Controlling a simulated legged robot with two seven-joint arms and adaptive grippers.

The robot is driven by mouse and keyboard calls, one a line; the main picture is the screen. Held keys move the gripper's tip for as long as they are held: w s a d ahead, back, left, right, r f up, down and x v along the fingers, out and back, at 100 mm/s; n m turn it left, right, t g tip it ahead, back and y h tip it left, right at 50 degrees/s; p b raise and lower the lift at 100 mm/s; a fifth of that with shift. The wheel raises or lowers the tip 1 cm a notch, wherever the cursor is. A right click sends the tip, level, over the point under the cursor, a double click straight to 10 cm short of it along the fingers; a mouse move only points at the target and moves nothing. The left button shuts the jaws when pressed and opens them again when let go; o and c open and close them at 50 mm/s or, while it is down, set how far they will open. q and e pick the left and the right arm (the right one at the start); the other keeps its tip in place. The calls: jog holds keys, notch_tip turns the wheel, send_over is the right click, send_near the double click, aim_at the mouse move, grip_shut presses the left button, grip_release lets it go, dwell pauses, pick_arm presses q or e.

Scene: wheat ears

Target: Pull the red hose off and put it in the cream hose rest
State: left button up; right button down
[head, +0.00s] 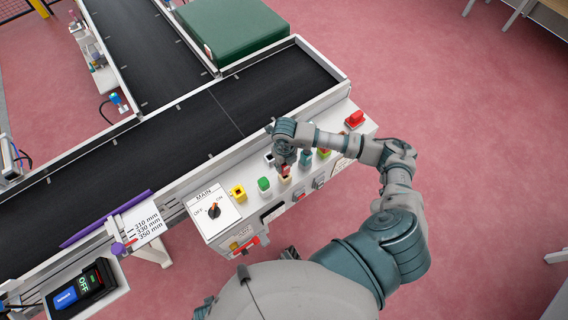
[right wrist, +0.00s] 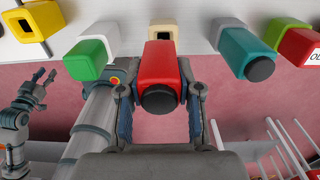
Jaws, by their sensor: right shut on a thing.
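The red hose end (right wrist: 160,68), a red block with a round black tip, is between the fingers of my right gripper (right wrist: 160,100) in the right wrist view. The gripper is shut on it. Behind it is a pale socket (right wrist: 163,31); I cannot tell whether the red piece is still seated in it. In the head view my right gripper (head: 285,160) is over the panel, mostly covering the red piece (head: 285,170). I cannot pick out the cream hose rest with certainty. My left gripper (right wrist: 42,82) shows at the left of the right wrist view, fingers apart and empty.
A green piece (right wrist: 88,60) and a teal piece (right wrist: 245,55) flank the red one closely. A yellow socket (right wrist: 22,24) with a dark opening is farther left. Another red piece (right wrist: 300,46) is at right. A black conveyor (head: 170,130) runs behind the panel.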

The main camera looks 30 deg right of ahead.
jog(key=shift+f, duration=0.15)
jog(key=shift+d+f+b, duration=0.25)
jog(key=shift+f+b, duration=0.05)
jog(key=shift+f, duration=0.15)
jog(key=shift+a+f+b, duration=0.2)
jog(key=shift+f+b, duration=0.15)
jog(key=shift+f, duration=0.1)
jog(key=shift+d+f+b, duration=0.1)
jog(key=shift+f+b, duration=0.45)
jog(key=shift+f, duration=0.4)
jog(key=shift+f, duration=0.1)
jog(key=c, duration=0.7)
grip_release()
notch_tip(320, 180, up, 12)
jog(key=shift+r, duration=0.1)
